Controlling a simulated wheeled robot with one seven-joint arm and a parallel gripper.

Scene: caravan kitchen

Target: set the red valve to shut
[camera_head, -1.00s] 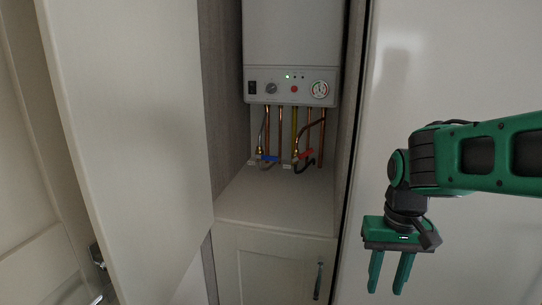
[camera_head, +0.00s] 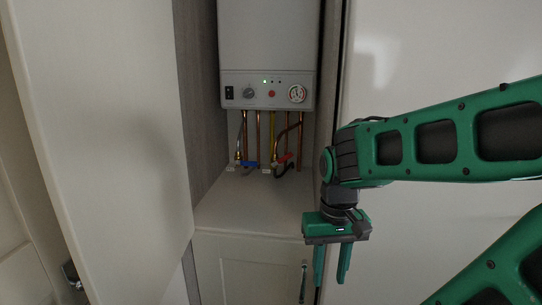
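The red valve (camera_head: 284,159) is a small red lever on a copper pipe under the boiler, inside the open cupboard. Its exact angle is too small to judge, but it looks slanted. A blue valve lever (camera_head: 248,164) sits to its left on another pipe. My gripper (camera_head: 331,281) points down in front of the cupboard's right edge, lower than the red valve and to its right. Its two green fingers are apart with nothing between them.
The white boiler (camera_head: 266,60) hangs above the pipes, with knobs and a gauge on its panel. The open cupboard door (camera_head: 100,140) stands at the left. The shelf (camera_head: 255,207) below the pipes is bare. A lower cabinet (camera_head: 250,268) has a handle at its right.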

